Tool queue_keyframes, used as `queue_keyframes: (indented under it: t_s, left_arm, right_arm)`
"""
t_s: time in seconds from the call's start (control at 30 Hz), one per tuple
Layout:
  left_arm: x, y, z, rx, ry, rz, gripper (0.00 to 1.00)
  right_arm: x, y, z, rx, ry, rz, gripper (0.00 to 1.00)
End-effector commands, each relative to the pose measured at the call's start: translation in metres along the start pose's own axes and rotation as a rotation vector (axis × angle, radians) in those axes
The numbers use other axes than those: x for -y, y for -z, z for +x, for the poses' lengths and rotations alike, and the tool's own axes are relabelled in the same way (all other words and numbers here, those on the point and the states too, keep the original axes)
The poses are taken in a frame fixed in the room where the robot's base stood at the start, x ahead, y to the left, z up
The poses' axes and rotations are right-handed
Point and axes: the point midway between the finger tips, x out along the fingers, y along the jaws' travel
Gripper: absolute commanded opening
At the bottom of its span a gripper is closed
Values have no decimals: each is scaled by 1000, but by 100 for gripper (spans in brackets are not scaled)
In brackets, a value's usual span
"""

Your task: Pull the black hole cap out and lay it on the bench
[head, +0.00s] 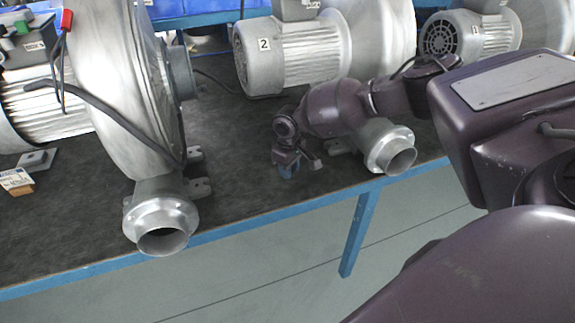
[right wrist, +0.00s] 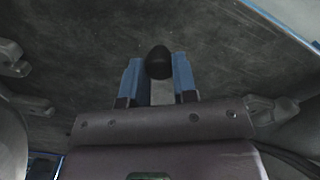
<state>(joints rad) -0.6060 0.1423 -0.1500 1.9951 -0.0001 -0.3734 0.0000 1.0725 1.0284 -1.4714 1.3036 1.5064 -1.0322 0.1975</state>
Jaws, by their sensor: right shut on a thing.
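The black hole cap (right wrist: 158,62) is a small, dark, rounded piece between the two blue fingertips of my right gripper (right wrist: 160,76) in the right wrist view. The gripper is shut on it. In the head view my right gripper (head: 288,170) points down over the dark bench top (head: 250,205), between two blowers and near the front edge. The cap does not show clearly there. I cannot tell whether it touches the bench surface. My left gripper is not in view.
A large blower (head: 125,75) with an open outlet flange (head: 162,232) stands at left. Another outlet flange (head: 392,150) is just right of my gripper. Blower 2 (head: 290,55) is behind. A small tag (head: 15,180) lies at far left. Bare mat lies left of the gripper.

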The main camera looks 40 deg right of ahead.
Motion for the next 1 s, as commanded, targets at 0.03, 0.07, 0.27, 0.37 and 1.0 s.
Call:
queue_keyframes:
  t_s: [0.03,0.07,0.27,0.37,1.0]
  left_arm:
    - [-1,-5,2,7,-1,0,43]
    - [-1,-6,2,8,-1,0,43]
    - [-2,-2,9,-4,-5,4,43]
    - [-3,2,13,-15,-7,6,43]
    - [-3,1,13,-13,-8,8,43]
  right_arm:
    - [0,0,8,2,1,0,0]
    - [0,0,10,2,1,0,0]
    - [0,0,25,3,1,0,0]
    - [0,0,30,1,1,1,0]
    - [0,0,35,0,0,1,42]
